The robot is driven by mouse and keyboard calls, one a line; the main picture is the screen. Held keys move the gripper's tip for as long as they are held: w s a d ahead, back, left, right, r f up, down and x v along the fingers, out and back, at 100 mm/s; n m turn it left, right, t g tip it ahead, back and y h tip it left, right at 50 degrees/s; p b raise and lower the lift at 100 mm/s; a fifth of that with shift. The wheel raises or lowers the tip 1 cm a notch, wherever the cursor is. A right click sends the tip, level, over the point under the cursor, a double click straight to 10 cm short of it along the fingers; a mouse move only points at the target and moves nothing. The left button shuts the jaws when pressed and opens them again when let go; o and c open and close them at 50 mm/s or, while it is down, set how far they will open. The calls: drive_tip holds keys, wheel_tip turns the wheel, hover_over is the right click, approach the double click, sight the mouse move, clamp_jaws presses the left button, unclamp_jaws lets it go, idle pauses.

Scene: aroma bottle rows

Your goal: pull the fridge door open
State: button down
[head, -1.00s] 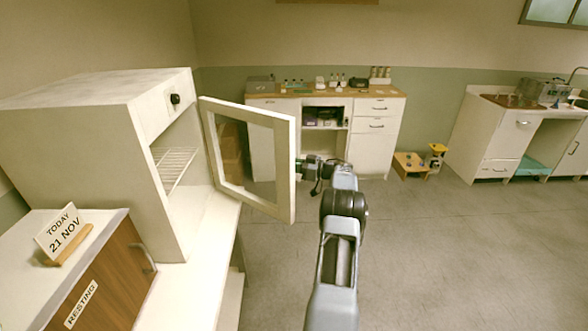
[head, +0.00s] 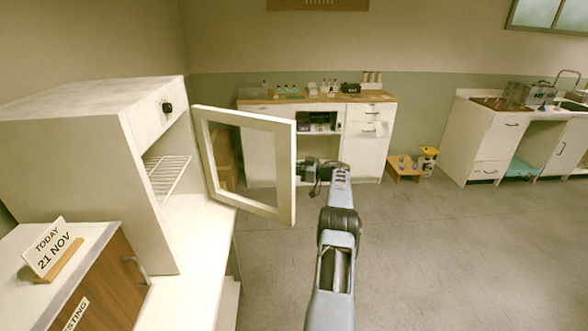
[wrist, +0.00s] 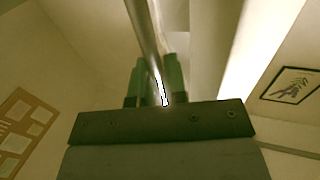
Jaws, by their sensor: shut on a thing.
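The white fridge (head: 105,125) stands on the counter at the left of the head view. Its door (head: 255,207), a white frame around a clear pane, stands wide open to the right, and a wire shelf (head: 166,178) shows inside. My gripper (head: 300,172) is at the door's outer edge, partly hidden behind it in the head view. In the wrist view the green fingers (wrist: 154,82) are shut on a shiny metal bar, the door handle (wrist: 147,40). The handle is hidden in the head view.
A wood-fronted cabinet (head: 110,285) with a date sign (head: 52,248) stands at front left. A bench (head: 360,150) with bottles is at the back. A small wooden stool (head: 404,168) and a yellow bucket (head: 428,160) stand on the floor. The floor at right is clear.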

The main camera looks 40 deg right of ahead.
drive_tip(key=c, duration=1.3)
unclamp_jaws()
drive_tip(key=shift+w+a, duration=0.2)
drive_tip(key=shift+o, duration=0.6)
drive_tip(key=shift+s+d, duration=0.15)
drive_tip(key=b+v, duration=0.2)
drive_tip(key=v, duration=1.2)
drive_tip(key=shift+b, duration=0.3)
drive_tip(key=shift+c, duration=0.4)
